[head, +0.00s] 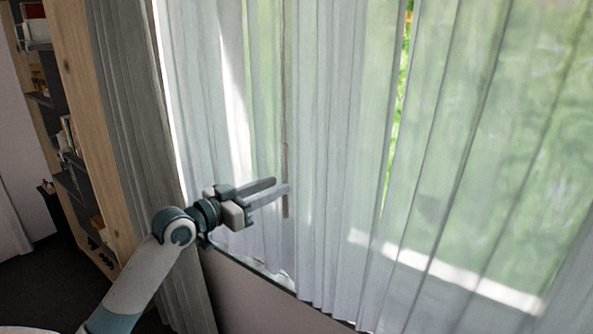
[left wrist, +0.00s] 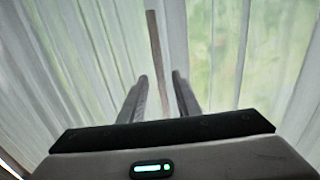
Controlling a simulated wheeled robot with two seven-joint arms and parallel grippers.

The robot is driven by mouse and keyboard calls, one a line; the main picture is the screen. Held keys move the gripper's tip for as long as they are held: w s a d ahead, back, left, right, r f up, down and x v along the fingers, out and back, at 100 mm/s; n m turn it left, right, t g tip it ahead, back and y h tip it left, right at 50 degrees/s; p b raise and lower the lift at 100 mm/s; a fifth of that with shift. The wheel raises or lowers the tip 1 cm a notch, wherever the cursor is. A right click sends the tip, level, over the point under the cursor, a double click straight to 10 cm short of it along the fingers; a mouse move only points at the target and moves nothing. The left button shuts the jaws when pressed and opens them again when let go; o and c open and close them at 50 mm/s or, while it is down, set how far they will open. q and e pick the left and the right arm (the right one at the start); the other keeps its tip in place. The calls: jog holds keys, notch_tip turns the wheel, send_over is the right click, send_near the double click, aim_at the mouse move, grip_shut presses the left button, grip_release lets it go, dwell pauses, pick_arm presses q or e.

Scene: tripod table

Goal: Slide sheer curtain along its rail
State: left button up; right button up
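The sheer white curtain (head: 335,150) hangs in pleats over a bright window. Its rail is out of view. A thin brown wand (head: 285,120) hangs upright along the pleats and ends near my left gripper (head: 281,187). The gripper is open, its fingers pointing right at the wand's lower part. In the left wrist view, the wand (left wrist: 154,45) appears in the gap between the two spread fingers of the gripper (left wrist: 160,76), with curtain (left wrist: 90,50) behind. I cannot tell whether the fingertips touch the wand or curtain. My right gripper is not in view.
A grey, heavier drape (head: 135,120) hangs left of the sheer curtain. A wooden shelf unit (head: 85,110) with books stands at the far left. A low wall (head: 250,300) and sill lie below the curtain. Narrow gaps between pleats show greenery outside.

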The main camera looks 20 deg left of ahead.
pick_arm(q)
jog(key=p+x, duration=0.3)
jog(key=x, duration=0.5)
grip_shut()
